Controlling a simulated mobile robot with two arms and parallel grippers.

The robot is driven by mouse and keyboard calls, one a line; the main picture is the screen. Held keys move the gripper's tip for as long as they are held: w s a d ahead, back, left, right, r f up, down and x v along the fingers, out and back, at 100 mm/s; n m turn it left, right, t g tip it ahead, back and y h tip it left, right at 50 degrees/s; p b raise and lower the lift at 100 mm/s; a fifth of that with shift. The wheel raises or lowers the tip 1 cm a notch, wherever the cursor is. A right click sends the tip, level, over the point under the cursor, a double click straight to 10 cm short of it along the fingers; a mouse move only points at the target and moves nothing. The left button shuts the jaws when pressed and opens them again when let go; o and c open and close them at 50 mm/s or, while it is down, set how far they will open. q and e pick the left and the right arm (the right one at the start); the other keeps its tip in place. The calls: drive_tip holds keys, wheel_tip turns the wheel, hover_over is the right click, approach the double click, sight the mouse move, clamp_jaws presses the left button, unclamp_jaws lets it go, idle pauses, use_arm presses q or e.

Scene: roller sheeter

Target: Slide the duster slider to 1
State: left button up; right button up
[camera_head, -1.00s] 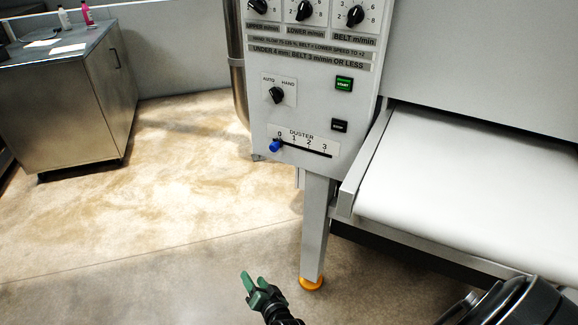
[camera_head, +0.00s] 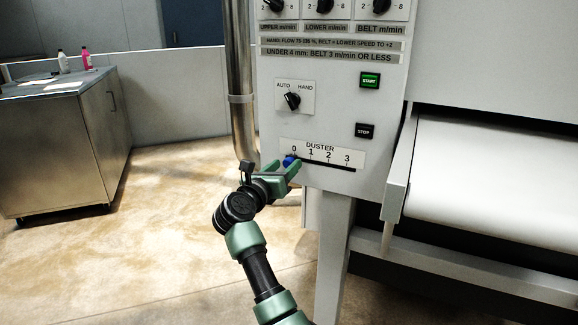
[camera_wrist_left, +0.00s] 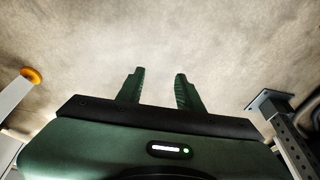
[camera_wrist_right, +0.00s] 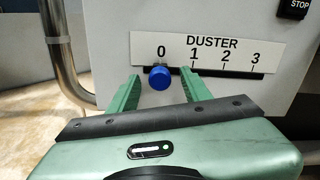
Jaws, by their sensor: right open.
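The duster slider is a blue knob (camera_head: 289,160) at the left end of a dark horizontal slot, under the 0 of the DUSTER scale (camera_head: 322,153). The knob (camera_wrist_right: 159,77) also shows in the right wrist view, below the 0 and left of the 1. My right gripper (camera_head: 291,168) is open at the knob. In the right wrist view its fingers (camera_wrist_right: 160,88) stand on either side of the knob, apart from each other; I cannot tell whether either touches it. My left gripper (camera_wrist_left: 159,76) is open and empty above the floor, only in the left wrist view.
Above the slider are an AUTO/HAND switch (camera_head: 292,101), a green START button (camera_head: 370,80) and a black STOP button (camera_head: 365,131). A white belt (camera_head: 490,170) lies to the right. A metal pipe (camera_head: 241,100) runs left of the panel. A steel cabinet (camera_head: 70,150) stands far left.

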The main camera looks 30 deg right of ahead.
sight(287, 164)
drive_tip(key=shift+x, duration=1.55)
drive_tip(key=shift+a, duration=0.1)
clamp_jaws()
drive_tip(key=shift+f, duration=0.1)
